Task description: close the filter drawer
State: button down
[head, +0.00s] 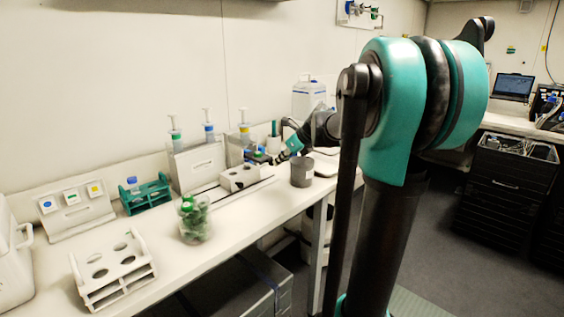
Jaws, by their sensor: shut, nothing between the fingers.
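I cannot tell for certain which part is the filter drawer. My gripper (271,158) is small in the head view, at the far end of my arm, over the bench to the right of the white box and just behind the low block. It is shut and empty. Whether it touches anything is too small to tell.
A grey cup (301,172) stands close to the right of my gripper. Pump bottles (209,134) stand along the wall. A jar with green contents (193,220), a white rack (112,270) and a green rack (146,195) stand on the left. The front bench edge is mostly clear.

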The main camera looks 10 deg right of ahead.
aim_at(262, 156)
jog(key=w+a, duration=0.1)
jog(key=w, duration=0.1)
jog(key=w+a, duration=0.3)
jog(key=w, duration=0.1)
jog(key=shift+w+a+r, duration=0.1)
jog(key=shift+w+a, duration=0.25)
jog(key=shift+a, duration=0.05)
